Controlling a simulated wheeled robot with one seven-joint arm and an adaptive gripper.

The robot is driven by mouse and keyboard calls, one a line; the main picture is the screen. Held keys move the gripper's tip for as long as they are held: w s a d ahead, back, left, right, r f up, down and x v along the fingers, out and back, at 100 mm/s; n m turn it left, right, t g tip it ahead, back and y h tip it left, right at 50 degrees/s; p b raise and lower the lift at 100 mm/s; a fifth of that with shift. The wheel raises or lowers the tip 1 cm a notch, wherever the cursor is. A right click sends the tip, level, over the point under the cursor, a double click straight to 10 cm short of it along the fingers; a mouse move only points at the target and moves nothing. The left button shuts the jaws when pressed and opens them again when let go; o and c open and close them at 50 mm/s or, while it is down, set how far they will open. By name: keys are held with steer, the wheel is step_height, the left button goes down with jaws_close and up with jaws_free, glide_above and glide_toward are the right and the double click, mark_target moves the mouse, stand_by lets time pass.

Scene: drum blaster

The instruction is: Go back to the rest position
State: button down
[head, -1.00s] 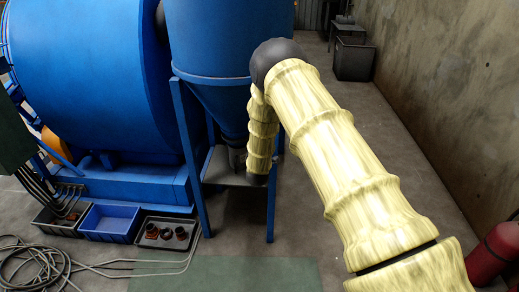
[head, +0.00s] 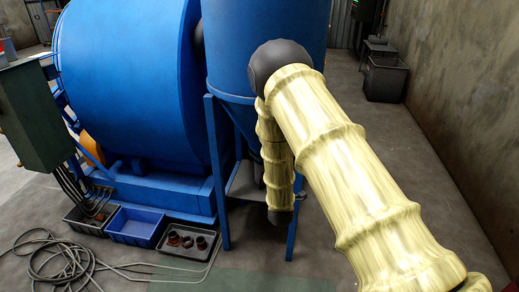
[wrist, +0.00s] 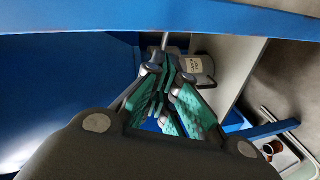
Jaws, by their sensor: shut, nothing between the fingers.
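My gripper shows in the wrist view (wrist: 163,85), with its green-padded fingers drawn together and nothing held between them. In the head view my arm in its cream sleeve reaches forward, then bends down in front of the blue hopper (head: 265,55). Its dark lower end hangs by the hopper's stand (head: 217,180), and the fingers cannot be made out there. In the wrist view a grey container with a pale label (wrist: 200,68) is just beyond the fingers. I cannot tell whether they touch it.
A large blue drum (head: 130,80) stands at the left. A blue crate (head: 135,226) and a grey tray with brown parts (head: 188,241) sit on the floor, near loose hoses (head: 60,260). A blue beam (wrist: 160,18) crosses close to my gripper.

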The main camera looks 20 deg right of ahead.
steer(key=s+a+f+m+g+y, duration=0.3)
steer(key=s+f, duration=0.4)
steer(key=s, duration=0.6)
steer(key=s+a+f+m+g, duration=0.1)
steer(key=s+f+m+g, duration=0.25)
steer(key=s+f, duration=0.75)
steer(key=s+a+f+m+g+y, duration=0.2)
steer(key=s+f+g, duration=0.25)
steer(key=s, duration=1.15)
steer(key=s+a+r+m+g+y, duration=0.1)
steer(key=s+g, duration=0.1)
steer(key=s, duration=0.5)
steer(key=s+a+r+m+g, duration=0.1)
steer(key=s+a+m, duration=0.1)
steer(key=s, duration=0.5)
step_height(320, 180, up, 14)
steer(key=p, duration=1.5)
steer(key=shift+w+d+r, duration=0.25)
steer(key=shift+w+d, duration=0.05)
